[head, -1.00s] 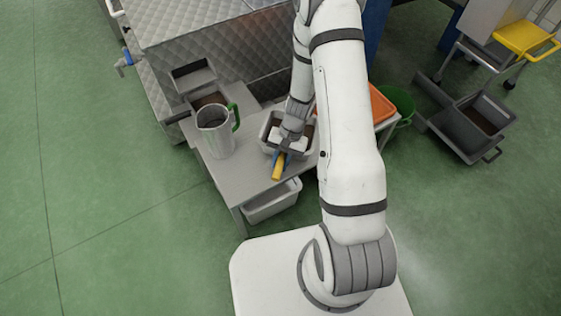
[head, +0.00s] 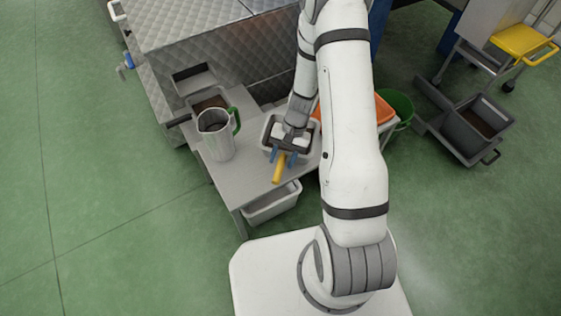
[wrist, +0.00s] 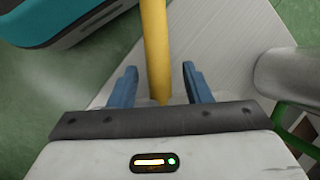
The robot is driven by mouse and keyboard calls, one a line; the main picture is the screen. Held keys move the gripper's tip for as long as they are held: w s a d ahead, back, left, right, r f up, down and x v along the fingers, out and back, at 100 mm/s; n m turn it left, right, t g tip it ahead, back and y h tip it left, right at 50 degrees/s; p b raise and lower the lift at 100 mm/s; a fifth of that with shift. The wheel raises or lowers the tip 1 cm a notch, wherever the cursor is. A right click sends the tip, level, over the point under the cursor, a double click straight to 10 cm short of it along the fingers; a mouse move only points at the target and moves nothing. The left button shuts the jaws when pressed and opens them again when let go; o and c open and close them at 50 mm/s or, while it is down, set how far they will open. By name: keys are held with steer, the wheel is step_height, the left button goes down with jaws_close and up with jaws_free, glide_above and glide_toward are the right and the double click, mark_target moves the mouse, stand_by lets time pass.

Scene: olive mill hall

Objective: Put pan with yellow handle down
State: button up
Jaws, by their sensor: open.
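The pan's yellow handle (head: 279,168) points toward the near edge of the grey table (head: 240,185). It also shows in the wrist view (wrist: 155,45), running between my fingers. At its far end is a grey, rectangular, rimmed body (head: 268,133) on the table, partly hidden by my wrist; I cannot tell how the handle joins it. My gripper (head: 282,158) is open, with one blue finger on each side of the handle. In the wrist view my fingers (wrist: 159,78) stand apart, with visible gaps to the handle.
A metal jug with a green handle (head: 216,138) stands left of the pan. A dark-filled grey container (head: 208,104) is behind it. A pale bin (head: 270,205) sits below the table. An orange tray (head: 384,110) and green bucket (head: 402,108) are to the right. The table's front left is clear.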

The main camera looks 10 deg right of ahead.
step_height(320, 180, up, 23)
steer(key=s+d+n+t+h+p, duration=0.2)
steer(key=n+p, duration=0.1)
steer(key=s+r+n+t+h, duration=0.2)
steer(key=s+r, duration=0.8)
steer(key=shift+s+d, duration=0.35)
steer(key=shift+d, duration=0.05)
steer(key=shift+c, duration=0.8)
